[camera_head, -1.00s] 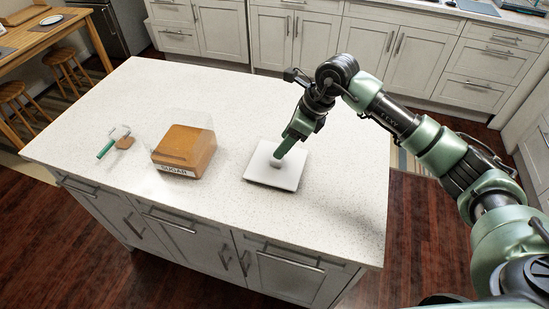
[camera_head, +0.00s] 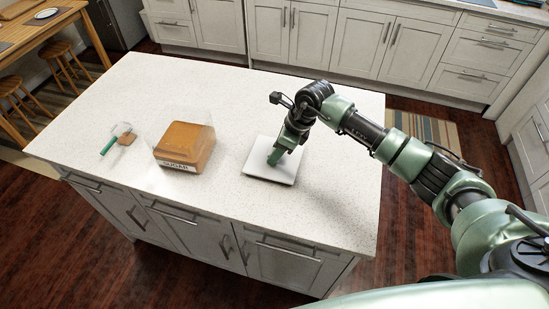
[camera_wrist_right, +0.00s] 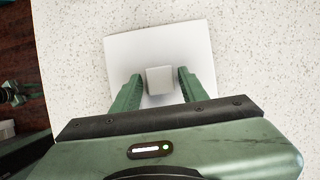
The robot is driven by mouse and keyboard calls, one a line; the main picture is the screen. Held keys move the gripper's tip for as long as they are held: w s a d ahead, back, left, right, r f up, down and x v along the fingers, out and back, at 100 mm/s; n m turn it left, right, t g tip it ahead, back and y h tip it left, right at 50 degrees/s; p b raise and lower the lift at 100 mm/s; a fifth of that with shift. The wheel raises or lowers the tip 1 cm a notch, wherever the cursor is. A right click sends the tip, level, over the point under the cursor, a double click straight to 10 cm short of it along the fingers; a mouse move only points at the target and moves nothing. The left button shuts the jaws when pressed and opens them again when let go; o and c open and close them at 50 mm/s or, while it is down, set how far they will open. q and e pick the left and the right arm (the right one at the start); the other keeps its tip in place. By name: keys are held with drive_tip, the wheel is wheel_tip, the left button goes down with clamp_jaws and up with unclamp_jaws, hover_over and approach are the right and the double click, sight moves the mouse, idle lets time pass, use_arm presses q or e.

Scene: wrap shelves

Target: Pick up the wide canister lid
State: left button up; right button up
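The wide canister lid (camera_head: 259,172) is a white square plate lying flat on the island counter, right of the sugar canister. Its small block-shaped knob (camera_wrist_right: 160,80) shows in the right wrist view, and the lid's plate (camera_wrist_right: 126,57) spreads around it. My right gripper (camera_head: 273,161) points down over the lid. In the right wrist view its two fingers (camera_wrist_right: 159,82) are open, one on each side of the knob, with a gap on both sides. In the head view the gripper hides the knob. My left gripper is not in view.
A clear canister (camera_head: 185,147) with brown contents and a SUGAR label stands left of the lid. A green-handled utensil (camera_head: 109,146) and a small brown piece (camera_head: 127,138) lie farther left. The speckled counter (camera_head: 225,90) behind the lid is clear.

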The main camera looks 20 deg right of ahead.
clamp_jaws()
drive_tip(key=shift+r, duration=0.1)
